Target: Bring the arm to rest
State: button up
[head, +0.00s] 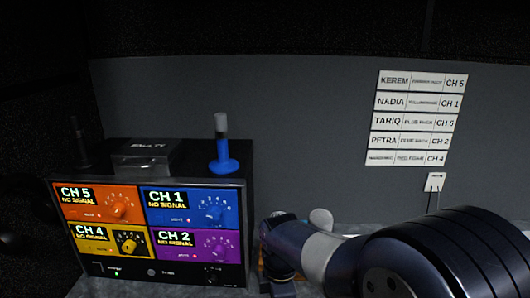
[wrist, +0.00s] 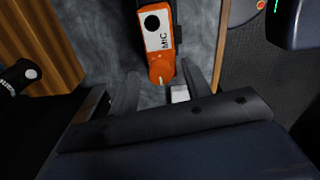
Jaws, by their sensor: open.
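My gripper (wrist: 160,82) is open in the wrist view, with its two dark fingers apart at the middle of the picture. An orange device (wrist: 162,70) with a white "MIC" label and a black round spot lies just beyond and partly between the fingers. I cannot tell whether they touch it. A small white block (wrist: 180,94) shows near the right finger. In the head view my arm reaches in from the lower right, bent, with its wrist low beside the monitor; the fingers are hidden there.
A four-panel monitor (head: 150,230) stands left of my arm, with a blue post (head: 222,155) on top. Name strips (head: 418,118) hang on the wall. The wrist view shows a wooden edge (wrist: 50,45) and a black cylinder with a white end (wrist: 18,76) at left.

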jog(key=shift+r, duration=0.1)
jog(key=shift+r+n, duration=0.3)
jog(key=shift+r, duration=0.05)
notch_tip(320, 180, up, 10)
notch_tip(320, 180, down, 11)
jog(key=shift+f, duration=0.1)
jog(key=m, duration=0.4)
jog(key=shift+m, duration=0.4)
jog(key=m+b, duration=0.1)
jog(key=m, duration=0.3)
jog(key=shift+m, duration=0.3)
jog(key=m, duration=0.4)
jog(key=shift+m+b, duration=0.3)
jog(key=shift+b, duration=0.05)
jog(key=m+b, duration=0.1)
jog(key=m, duration=0.4)
jog(key=shift+r, duration=1.65)
